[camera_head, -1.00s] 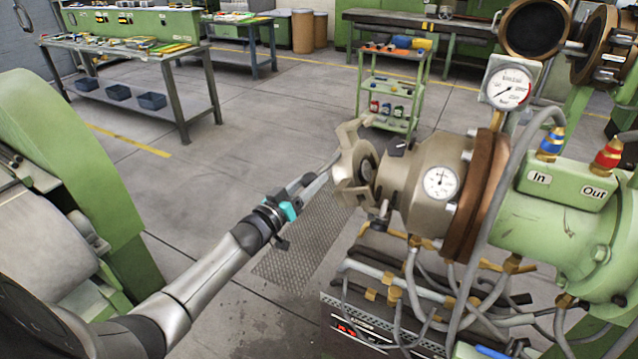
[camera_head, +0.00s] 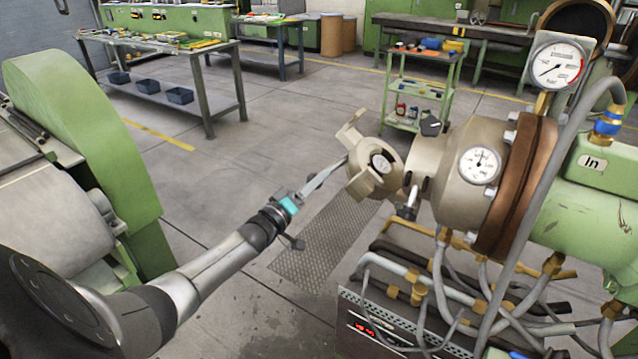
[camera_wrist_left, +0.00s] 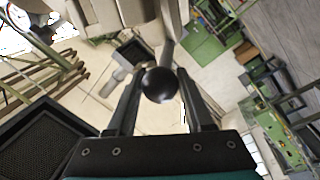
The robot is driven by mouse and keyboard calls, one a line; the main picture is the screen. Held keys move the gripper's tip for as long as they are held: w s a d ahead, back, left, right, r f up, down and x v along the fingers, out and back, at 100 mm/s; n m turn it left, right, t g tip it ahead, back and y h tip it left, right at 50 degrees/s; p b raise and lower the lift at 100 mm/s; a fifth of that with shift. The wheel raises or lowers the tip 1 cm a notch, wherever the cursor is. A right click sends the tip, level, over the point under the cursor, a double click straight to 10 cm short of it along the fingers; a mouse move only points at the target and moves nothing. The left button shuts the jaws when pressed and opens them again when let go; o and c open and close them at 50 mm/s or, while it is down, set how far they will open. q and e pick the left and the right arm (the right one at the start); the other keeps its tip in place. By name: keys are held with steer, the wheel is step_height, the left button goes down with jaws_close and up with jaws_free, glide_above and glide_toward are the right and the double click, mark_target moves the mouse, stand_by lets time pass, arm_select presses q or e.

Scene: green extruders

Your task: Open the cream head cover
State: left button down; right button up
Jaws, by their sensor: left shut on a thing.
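The cream head cover (camera_head: 362,180) stands at the left end of the cream extruder head (camera_head: 460,195). It is swung partly away, with a visible gap to the head, and a hinge piece at its near side joins the two. My left gripper (camera_head: 322,181) reaches in from the left, its tip beside the cover's left edge. In the left wrist view, its fingers (camera_wrist_left: 160,98) are shut on a black ball knob (camera_wrist_left: 160,84) at the end of a grey rod. The cream part at the top (camera_wrist_left: 135,12) looks like the cover. My right gripper is not in view.
A pressure gauge (camera_head: 557,65) and a brown ring (camera_head: 515,190) sit on the machine. Hoses and pipes (camera_head: 440,285) run below the head. A green machine (camera_head: 85,130) stands at left. A green tool cart (camera_head: 421,90) stands behind; the floor between is clear.

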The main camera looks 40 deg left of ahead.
arm_select(q)
step_height(320, 180, down, 10)
steer(key=n+y+b, duration=0.1)
steer(key=n+b, duration=0.6)
steer(key=b, duration=0.2)
steer(key=shift+a+y, duration=0.3)
steer(key=shift+a, duration=0.05)
steer(key=shift+f+n, duration=0.1)
steer(key=shift+n, duration=0.2)
steer(key=c, duration=0.6)
jaws_free()
steer(key=o, duration=0.3)
steer(key=shift+f, duration=0.1)
